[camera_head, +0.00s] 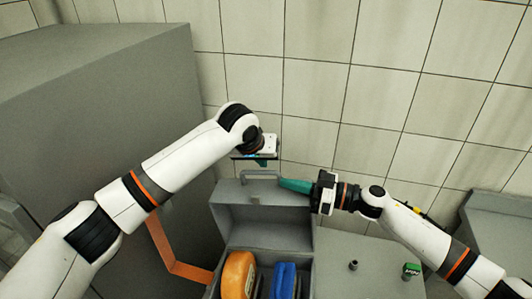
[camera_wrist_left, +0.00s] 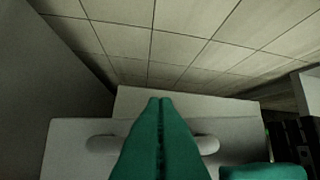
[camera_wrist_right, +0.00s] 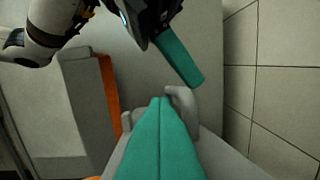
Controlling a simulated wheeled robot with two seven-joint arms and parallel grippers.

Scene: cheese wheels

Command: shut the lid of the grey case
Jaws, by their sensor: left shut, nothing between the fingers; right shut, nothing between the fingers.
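The grey case (camera_head: 262,238) stands open at the lower middle of the head view. Its lid (camera_head: 240,192) is raised, with a handle (camera_head: 258,173) along its top edge. My left gripper (camera_head: 262,164) is shut and empty, just above the handle, pointing down. In the left wrist view its fingers (camera_wrist_left: 160,102) overlap the handle (camera_wrist_left: 208,145); contact cannot be told. My right gripper (camera_head: 282,183) is shut and empty, its fingers pointing left at the lid's top right. In the right wrist view its fingers (camera_wrist_right: 158,102) are close to the handle (camera_wrist_right: 183,101).
An orange wheel (camera_head: 237,275) and a blue item (camera_head: 283,281) stand inside the case. A large grey block (camera_head: 100,90) is at left, with an orange strip (camera_head: 178,266) beside the case. A small green item (camera_head: 411,270) and a dark peg (camera_head: 353,265) sit on the grey surface at right.

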